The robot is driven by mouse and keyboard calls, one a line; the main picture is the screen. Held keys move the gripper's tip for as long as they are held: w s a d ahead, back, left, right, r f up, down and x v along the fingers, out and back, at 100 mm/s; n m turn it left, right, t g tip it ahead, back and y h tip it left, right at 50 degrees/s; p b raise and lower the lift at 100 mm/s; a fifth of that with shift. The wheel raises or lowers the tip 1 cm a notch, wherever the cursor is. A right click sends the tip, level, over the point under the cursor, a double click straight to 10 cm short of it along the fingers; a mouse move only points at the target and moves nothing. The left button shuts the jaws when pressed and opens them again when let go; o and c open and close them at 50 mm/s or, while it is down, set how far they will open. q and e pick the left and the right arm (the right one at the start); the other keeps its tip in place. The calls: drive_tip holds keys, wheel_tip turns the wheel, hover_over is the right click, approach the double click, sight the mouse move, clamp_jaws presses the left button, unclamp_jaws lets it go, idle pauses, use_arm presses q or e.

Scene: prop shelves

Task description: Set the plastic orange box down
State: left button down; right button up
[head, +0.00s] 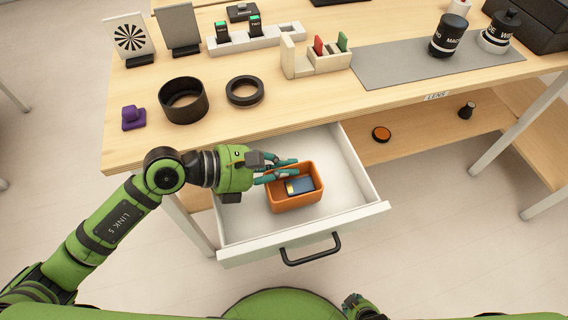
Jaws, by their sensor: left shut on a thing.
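The plastic orange box (297,200) is in the open white drawer, and I cannot tell whether its base touches the drawer floor. A dark blue item with a pale band (300,186) lies inside it. My left gripper (302,167) reaches in from the left and is shut on the box's far rim, its teal fingers lying across that side. The fingers hide part of the far rim.
The drawer (245,229) has bare floor around the box. On the wooden tabletop (300,102) above stand a black ring (183,108), a flatter ring (229,93) and a purple piece (133,118). A lower shelf (440,138) is to the right.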

use_arm(q)
drive_tip(key=shift+f, duration=0.3)
drive_tip(key=c, duration=1.4)
unclamp_jaws()
use_arm(e)
drive_tip(key=shift+w+r, duration=0.1)
drive_tip(key=shift+w, duration=0.95)
drive_tip(key=shift+s, duration=0.1)
